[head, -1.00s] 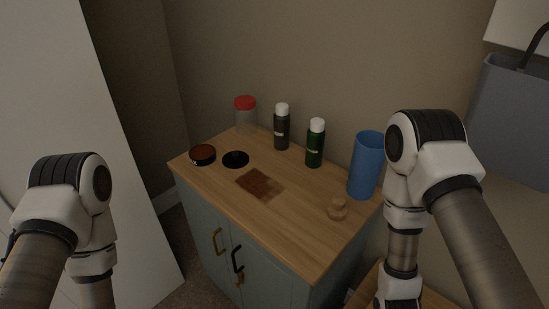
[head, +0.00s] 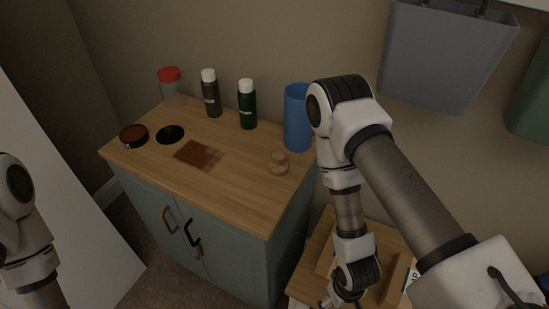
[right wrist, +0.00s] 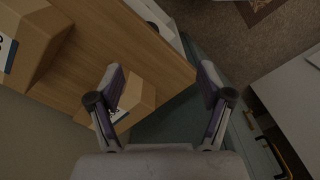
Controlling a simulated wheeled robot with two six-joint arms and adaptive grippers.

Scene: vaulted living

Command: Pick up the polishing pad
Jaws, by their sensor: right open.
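A small round tan piece with a knob-like top (head: 278,163) sits near the right front of the wooden cabinet top (head: 235,190). It may be the polishing pad, but I cannot tell for sure. A flat dark-brown patch (head: 198,154) lies left of it. My right gripper (right wrist: 160,78) is open and empty in the right wrist view. In the head view the right gripper (head: 345,296) is low, over the small side table, right of and below the cabinet top, away from the tan piece. My left arm shows at the left edge; its gripper is out of view.
A blue cylinder (head: 297,120), green bottle (head: 247,106), dark bottle (head: 210,94) and red-lidded jar (head: 171,84) line the back. A brown tin (head: 134,135) and black disc (head: 171,134) lie left. Cardboard boxes (right wrist: 36,38) stand on the side table (right wrist: 105,45). A grey bin (head: 440,60) hangs right.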

